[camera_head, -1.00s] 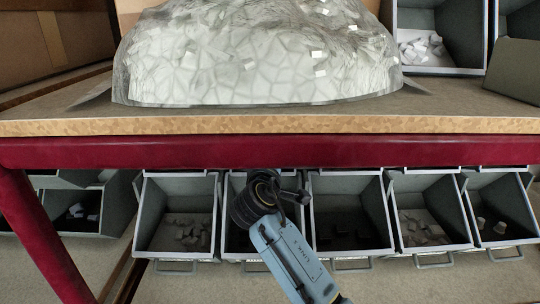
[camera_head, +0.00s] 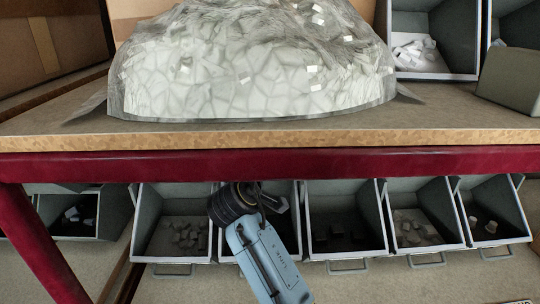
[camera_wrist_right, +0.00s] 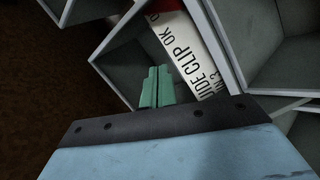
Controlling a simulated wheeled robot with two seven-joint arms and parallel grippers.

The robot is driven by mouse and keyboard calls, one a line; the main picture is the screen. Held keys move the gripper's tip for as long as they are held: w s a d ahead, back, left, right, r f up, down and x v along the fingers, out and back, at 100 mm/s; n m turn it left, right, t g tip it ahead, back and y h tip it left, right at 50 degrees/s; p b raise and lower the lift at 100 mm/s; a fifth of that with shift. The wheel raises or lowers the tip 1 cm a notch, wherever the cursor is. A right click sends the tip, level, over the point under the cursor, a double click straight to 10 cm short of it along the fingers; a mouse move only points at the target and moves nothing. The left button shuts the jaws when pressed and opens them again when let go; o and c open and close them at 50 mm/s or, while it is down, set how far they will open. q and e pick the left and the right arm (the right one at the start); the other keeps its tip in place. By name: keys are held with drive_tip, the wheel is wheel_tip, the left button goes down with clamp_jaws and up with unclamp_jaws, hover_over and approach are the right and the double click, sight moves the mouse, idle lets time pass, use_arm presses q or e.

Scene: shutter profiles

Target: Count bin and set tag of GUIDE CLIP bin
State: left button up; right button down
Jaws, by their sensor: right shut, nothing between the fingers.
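In the right wrist view, a white tag (camera_wrist_right: 195,58) with black letters reading "GUIDE CLIP OK" and a red end lies tilted across a grey bin (camera_wrist_right: 118,62). A second text line on it is partly cut off. My right gripper's green fingers (camera_wrist_right: 157,86) are shut and empty, close to the tag's left side; I cannot tell whether they touch it. In the head view, my right arm covers much of the second bin (camera_head: 283,215) from the left in the middle row, and the fingers are hidden. My left gripper is out of view.
A red table beam (camera_head: 270,164) runs just above the bin row. Neighbouring bins hold small parts, including the left bin (camera_head: 148,215) and the right bin (camera_head: 467,215). A translucent bag-like mound (camera_head: 250,85) and a bin of white pieces (camera_head: 432,73) stand on the tabletop.

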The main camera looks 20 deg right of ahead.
drive_tip(key=v, duration=0.8)
drive_tip(key=shift+s+d, duration=0.15)
drive_tip(key=shift+s, duration=0.1)
